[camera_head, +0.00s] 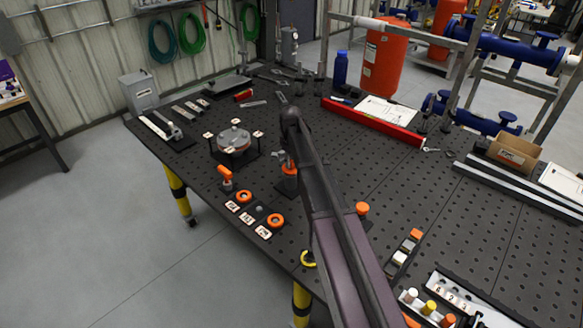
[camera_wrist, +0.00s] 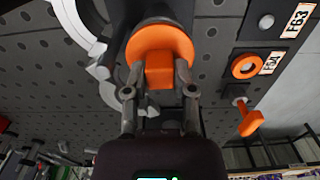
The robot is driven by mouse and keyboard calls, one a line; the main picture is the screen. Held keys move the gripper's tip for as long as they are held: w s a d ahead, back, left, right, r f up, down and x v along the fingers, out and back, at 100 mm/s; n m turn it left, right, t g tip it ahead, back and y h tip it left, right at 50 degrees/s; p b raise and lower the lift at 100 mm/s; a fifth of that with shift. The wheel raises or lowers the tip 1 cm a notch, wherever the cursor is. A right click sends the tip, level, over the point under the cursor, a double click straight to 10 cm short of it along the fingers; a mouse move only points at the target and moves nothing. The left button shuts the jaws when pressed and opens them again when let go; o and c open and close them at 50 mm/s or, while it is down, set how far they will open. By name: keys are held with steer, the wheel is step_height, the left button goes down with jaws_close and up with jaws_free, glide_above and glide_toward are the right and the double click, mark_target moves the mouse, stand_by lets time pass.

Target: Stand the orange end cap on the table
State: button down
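The orange end cap (camera_wrist: 160,52) has a round flange and a blocky grip, seen close up in the wrist view. It also shows in the head view (camera_head: 290,170), partly behind my arm, at a dark cylindrical body. My gripper (camera_wrist: 159,72) has one finger on each side of the grip and looks shut on it. The cap's far side and whether it is seated on the dark body are hidden. The perforated black table (camera_head: 340,150) lies around and below.
Orange rings (camera_head: 275,220) with label cards and an orange-handled piece (camera_head: 226,173) lie left of the gripper. A grey round flange on a stand (camera_head: 234,138) is behind them. A red beam (camera_head: 375,122) lies farther back. Bare table shows right of my arm.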

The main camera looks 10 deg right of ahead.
steer(key=shift+r, duration=0.15)
steer(key=shift+r+p, duration=2.85)
steer(key=shift+p, duration=0.2)
